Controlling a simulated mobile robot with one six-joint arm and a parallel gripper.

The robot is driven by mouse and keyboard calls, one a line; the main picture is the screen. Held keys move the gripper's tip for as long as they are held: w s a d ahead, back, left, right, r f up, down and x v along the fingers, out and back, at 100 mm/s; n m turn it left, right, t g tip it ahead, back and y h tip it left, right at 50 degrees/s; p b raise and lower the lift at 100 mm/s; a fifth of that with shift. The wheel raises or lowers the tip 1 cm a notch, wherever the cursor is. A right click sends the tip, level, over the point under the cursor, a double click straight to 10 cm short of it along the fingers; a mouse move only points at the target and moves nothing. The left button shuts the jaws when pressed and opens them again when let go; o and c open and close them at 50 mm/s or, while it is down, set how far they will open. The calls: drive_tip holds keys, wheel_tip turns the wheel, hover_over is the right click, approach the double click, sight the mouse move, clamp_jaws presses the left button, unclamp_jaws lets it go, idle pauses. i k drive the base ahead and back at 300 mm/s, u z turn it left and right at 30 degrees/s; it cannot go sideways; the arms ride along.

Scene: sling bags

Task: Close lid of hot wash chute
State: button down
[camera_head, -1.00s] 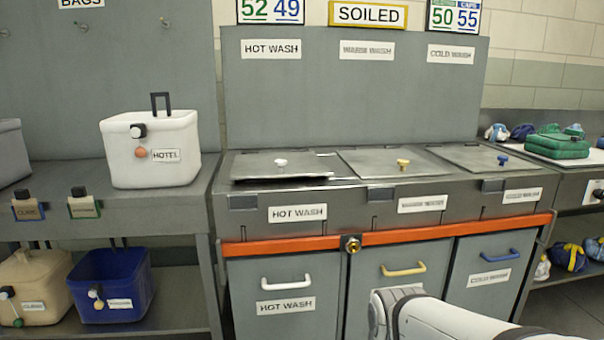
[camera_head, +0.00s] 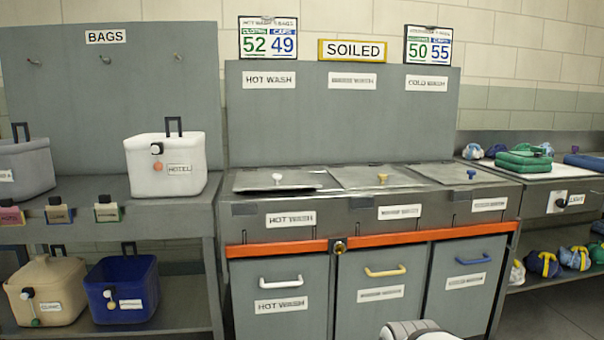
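The hot wash chute lid (camera_head: 250,180) is a flat grey panel with a white knob (camera_head: 277,177), at the left of three lids on the counter. A dark gap shows under its front edge, so it looks slightly raised rather than flush. The hot wash label (camera_head: 290,219) is on the counter front below it. My gripper is out of view; only a white part of my arm shows at the bottom edge, well below the lids and apart from them.
The warm-side lid (camera_head: 370,177) with a yellow knob and the cold wash lid (camera_head: 455,174) with a blue knob look flat. An orange bar (camera_head: 420,236) crosses the front. A white hotel bag (camera_head: 165,170) stands left, and green folded cloth (camera_head: 522,161) lies right.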

sight(292, 177)
drive_tip(key=z, duration=0.25)
drive_tip(key=i, duration=1.8)
drive_tip(key=u, duration=0.45)
drive_tip(key=k, duration=0.75)
drive_tip(key=u, duration=0.15)
drive_tip(key=i, duration=0.75)
drive_tip(key=z, duration=0.05)
